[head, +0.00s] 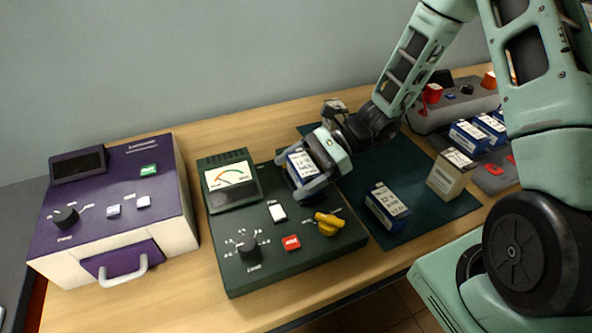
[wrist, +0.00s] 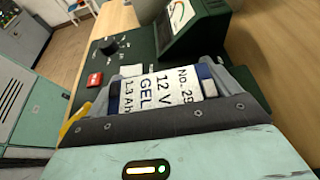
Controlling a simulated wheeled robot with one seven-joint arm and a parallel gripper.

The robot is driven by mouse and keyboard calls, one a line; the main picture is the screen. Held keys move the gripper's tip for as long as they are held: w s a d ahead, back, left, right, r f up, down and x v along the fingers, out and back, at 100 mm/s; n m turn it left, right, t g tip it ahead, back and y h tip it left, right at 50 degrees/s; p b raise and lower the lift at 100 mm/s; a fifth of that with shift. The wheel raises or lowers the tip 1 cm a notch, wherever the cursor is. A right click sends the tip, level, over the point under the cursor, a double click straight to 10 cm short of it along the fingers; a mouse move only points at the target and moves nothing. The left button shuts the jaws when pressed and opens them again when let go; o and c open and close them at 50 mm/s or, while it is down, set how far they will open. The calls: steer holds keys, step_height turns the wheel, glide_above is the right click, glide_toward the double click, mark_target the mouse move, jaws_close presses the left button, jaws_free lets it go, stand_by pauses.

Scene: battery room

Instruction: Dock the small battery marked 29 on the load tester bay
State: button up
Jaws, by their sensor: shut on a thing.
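The small battery marked No. 29, a blue block with a white top label, shows in the wrist view (wrist: 165,92) and in the head view (head: 300,167). The load tester (head: 264,270) is a dark green box with a dial meter, a load knob, a white switch, a red button and a yellow lever. The battery is at the tester's back right corner, beside the meter. My gripper and the battery hide the bay, and I cannot tell whether the battery touches it.
A purple tester (head: 120,190) stands at the left. On the dark mat (head: 360,172) right of the load tester are a blue battery (head: 388,206) and a beige battery (head: 450,174). A grey unit (head: 485,180) with more blue batteries is at the right. Bare wood lies between the testers.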

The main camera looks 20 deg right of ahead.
mark_target(310, 164)
steer(key=shift+f+b, duration=0.45)
steer(key=shift+f, duration=0.1)
steer(key=o, duration=1.1)
steer(key=shift+p+v, duration=1.15)
steer(key=shift+v, duration=0.6)
steer(key=shift+p+v, duration=1.95)
steer(key=shift+v, duration=1.8)
steer(key=s+a+r+n+h, duration=0.4)
steer(key=s+a+n, duration=0.1)
steer(key=n, duration=0.3)
steer(key=s+a+r+n+h, duration=0.4)
steer(key=s+a+r+n, duration=0.1)
steer(key=s+n, duration=0.3)
steer(key=s+a+r+n+h, duration=0.4)
steer(key=s+n, duration=0.3)
steer(key=n, duration=0.2)
steer(key=shift+a+r+n+h, duration=0.4)
steer(key=shift+r+h, duration=0.05)
steer(key=shift+h, duration=0.05)
